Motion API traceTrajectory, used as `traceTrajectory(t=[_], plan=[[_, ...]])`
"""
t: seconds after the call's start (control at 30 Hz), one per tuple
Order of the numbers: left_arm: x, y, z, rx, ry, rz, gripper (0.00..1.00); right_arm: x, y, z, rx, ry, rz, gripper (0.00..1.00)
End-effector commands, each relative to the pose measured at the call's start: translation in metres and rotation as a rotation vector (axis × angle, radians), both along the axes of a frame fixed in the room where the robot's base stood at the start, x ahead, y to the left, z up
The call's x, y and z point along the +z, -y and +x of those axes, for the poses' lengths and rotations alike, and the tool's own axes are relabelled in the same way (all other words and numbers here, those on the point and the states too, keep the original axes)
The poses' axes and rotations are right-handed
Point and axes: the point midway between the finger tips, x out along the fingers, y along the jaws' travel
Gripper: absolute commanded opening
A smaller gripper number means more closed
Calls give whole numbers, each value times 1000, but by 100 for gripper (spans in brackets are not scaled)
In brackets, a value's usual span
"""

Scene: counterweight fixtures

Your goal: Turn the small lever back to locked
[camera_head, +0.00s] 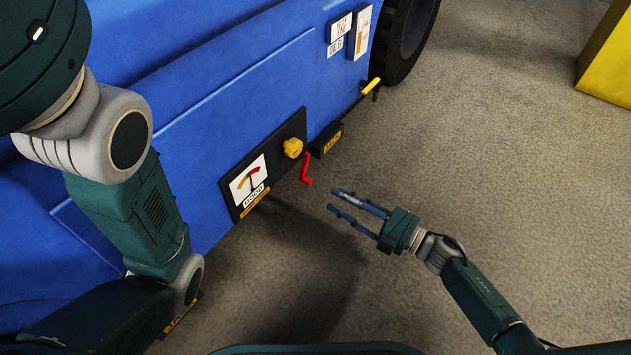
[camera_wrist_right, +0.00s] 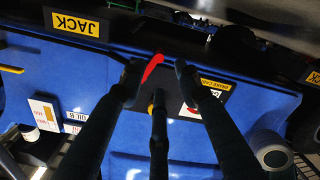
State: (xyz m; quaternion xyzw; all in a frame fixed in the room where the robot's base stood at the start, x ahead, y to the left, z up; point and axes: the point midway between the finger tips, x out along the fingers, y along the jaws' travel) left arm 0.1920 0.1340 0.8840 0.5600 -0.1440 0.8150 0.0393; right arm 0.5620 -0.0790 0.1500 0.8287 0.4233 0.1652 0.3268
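The small red lever (camera_head: 307,169) sits at the lower edge of a black panel on the blue machine, below and right of a yellow knob (camera_head: 292,148). It is cranked and hangs downward in the head view. My right gripper (camera_head: 334,200) is open and empty, its fingers pointing at the machine just right of and below the lever, apart from it. In the right wrist view the red lever (camera_wrist_right: 152,66) appears between the spread fingers, close to the left one. The left arm shows at left, but its gripper is out of view.
The blue machine (camera_head: 200,110) fills the left. A gauge plate (camera_head: 248,187) is left of the knob, and a JACK label (camera_head: 332,142) is right of it.

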Motion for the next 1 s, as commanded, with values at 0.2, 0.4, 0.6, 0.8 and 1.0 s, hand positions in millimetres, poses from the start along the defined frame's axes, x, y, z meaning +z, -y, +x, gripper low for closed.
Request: traceTrajectory(t=[0.2,0.4,0.6,0.8,1.0], plan=[[-28,0,-1,0,1,0,33,-3,-36,26,2,5,2,33],[-41,1,3,1,-6,1,33,-2,-59,43,1,3,2,33],[-44,2,6,2,-11,3,33,0,-67,50,-2,2,2,33],[-44,2,6,2,-11,3,33,1,-68,50,-1,1,2,33],[-44,2,6,1,-12,3,33,1,-68,50,-1,1,2,1]])
